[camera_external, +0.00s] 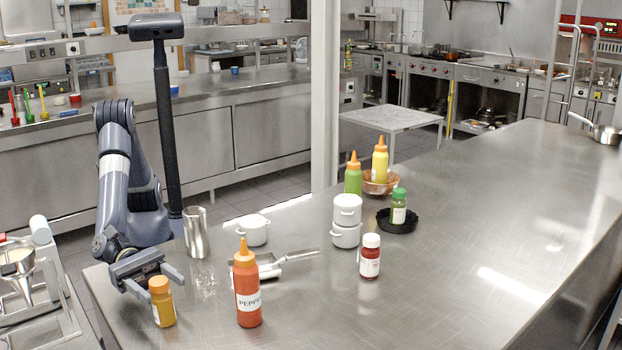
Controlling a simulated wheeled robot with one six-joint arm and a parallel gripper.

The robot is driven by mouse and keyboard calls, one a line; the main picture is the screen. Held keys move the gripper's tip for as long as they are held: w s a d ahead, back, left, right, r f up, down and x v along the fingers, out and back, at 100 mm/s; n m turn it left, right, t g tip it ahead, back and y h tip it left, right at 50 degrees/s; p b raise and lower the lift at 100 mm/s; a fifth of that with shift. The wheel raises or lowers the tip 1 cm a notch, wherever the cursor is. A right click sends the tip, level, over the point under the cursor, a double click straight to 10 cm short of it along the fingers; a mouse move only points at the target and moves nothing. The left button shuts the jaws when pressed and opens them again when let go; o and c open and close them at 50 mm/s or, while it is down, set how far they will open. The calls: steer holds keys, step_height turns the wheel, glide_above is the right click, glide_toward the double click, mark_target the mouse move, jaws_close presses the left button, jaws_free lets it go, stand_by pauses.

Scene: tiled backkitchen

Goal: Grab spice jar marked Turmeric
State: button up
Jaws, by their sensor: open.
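A small jar with an orange cap and yellow-orange contents (163,306) stands upright at the near left of the steel counter. Its label faces away, so the name Turmeric cannot be read. My gripper (160,287) is open and low over the counter at this jar, one finger to its left and the other behind its right. I cannot tell whether the fingers touch it. A jar with a white cap and red contents (370,262) stands further right. A green-capped jar (398,208) stands in a black fluted dish (410,222).
A red squeeze bottle marked PEPPER (248,292) stands close right of the orange-capped jar. Behind are a steel cup (196,235), a white pot (253,232), a flat metal utensil (285,262) and two stacked white pots (346,222).

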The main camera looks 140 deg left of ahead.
steer(key=shift+w+a, duration=0.2)
steer(key=shift+w, duration=0.8)
steer(key=c, duration=1.1)
steer(key=shift+c, duration=0.2)
